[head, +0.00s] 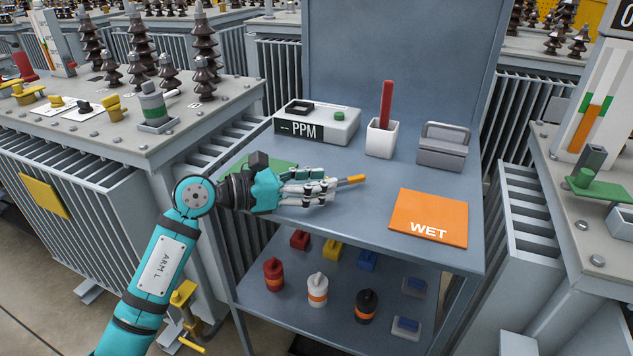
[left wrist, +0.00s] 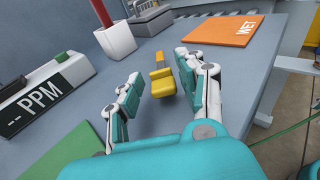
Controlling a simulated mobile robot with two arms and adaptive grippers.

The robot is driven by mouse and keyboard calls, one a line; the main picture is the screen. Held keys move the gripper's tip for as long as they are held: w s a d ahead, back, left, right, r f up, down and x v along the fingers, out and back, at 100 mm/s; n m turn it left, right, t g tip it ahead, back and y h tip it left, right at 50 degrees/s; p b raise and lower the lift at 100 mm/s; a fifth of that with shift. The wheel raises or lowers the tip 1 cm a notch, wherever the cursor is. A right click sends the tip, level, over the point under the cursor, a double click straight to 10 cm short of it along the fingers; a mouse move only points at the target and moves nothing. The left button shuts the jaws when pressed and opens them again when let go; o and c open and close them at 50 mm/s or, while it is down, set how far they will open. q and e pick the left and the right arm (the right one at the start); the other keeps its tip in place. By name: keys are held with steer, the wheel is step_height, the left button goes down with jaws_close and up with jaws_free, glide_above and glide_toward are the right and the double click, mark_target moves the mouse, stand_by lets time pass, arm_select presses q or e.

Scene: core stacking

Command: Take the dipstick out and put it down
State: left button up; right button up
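My left gripper (head: 325,190) reaches over the table from the left, low above its top. Its fingers are apart in the left wrist view (left wrist: 158,88). A yellow stepped piece (left wrist: 162,83) with an orange-yellow end lies between them, with a visible gap to the left finger. The end of this piece (head: 352,180) shows past the fingertips in the head view. It may be the dipstick; I cannot tell for sure. A red stick (head: 386,103) stands upright in a white cup (head: 382,140) at the back of the table. My right gripper is not in view.
The table (head: 365,215) holds a PPM meter (head: 330,125), a grey holder (head: 442,150), an orange WET card (head: 430,218) and a partly hidden green mat (left wrist: 55,158). A lower shelf carries small bottles and blocks. Finned transformers stand on both sides.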

arm_select(q)
steer(key=shift+o, duration=1)
steer(key=shift+s+d+f, duration=0.1)
steer(key=shift+f, duration=0.4)
steer(key=r+v, duration=0.1)
steer(key=v, duration=1.1)
